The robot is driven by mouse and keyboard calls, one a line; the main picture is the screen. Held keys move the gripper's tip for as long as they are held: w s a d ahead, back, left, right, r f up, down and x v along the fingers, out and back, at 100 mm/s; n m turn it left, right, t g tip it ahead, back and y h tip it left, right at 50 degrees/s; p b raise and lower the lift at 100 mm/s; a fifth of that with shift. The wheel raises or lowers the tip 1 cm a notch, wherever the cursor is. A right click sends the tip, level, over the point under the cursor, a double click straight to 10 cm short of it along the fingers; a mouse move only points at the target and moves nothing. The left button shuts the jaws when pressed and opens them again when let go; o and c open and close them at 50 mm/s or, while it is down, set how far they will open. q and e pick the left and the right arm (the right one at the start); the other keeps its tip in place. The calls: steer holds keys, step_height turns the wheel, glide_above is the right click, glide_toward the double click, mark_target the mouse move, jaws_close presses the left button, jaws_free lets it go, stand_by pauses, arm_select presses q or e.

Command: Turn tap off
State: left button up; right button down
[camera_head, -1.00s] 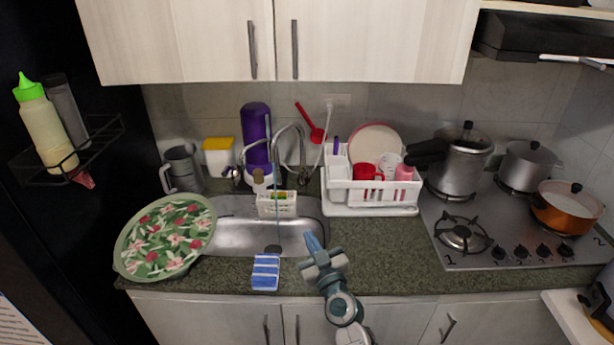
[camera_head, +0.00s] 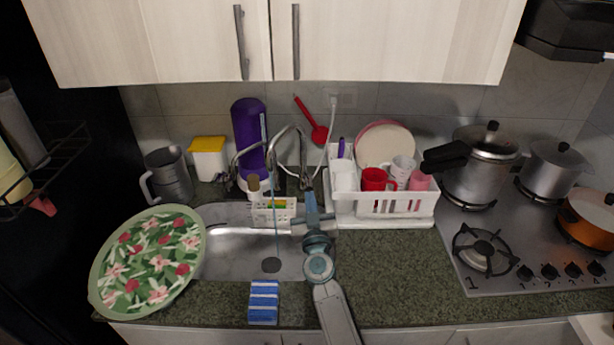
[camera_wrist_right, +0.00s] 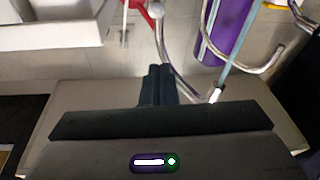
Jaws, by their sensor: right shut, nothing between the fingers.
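The silver curved tap (camera_head: 300,146) stands behind the sink, and a thin bluish stream of water (camera_head: 277,225) runs from its spout into the sink. The tap's curved pipe (camera_wrist_right: 262,67) and the stream also show in the right wrist view. My right gripper (camera_head: 311,200) is shut and empty, at the right side of the tap base, just in front of its handle area. In the right wrist view its closed fingers (camera_wrist_right: 158,85) are close to the silver tap parts; whether they touch cannot be told. My left gripper is not in view.
The white dish rack (camera_head: 385,218) with cups stands right of the tap. A purple bottle (camera_head: 249,130) stands behind. A white basket (camera_head: 272,213) with a sponge sits at the sink's back edge. A blue striped sponge (camera_head: 264,303) and floral tray (camera_head: 150,258) lie in front and left.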

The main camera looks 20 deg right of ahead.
mark_target(309, 185)
steer(key=x, duration=0.9)
steer(key=shift+w+r+b, duration=0.2)
steer(key=shift+w+b, duration=0.05)
steer(key=shift+b, duration=0.1)
steer(key=f+b, duration=0.2)
steer(key=shift+d+f, duration=0.2)
steer(key=shift+f, duration=0.1)
steer(key=shift+s+f+b, duration=0.35)
steer(key=shift+f+b, duration=0.1)
steer(key=shift+b, duration=0.1)
steer(key=shift+w+f, duration=0.15)
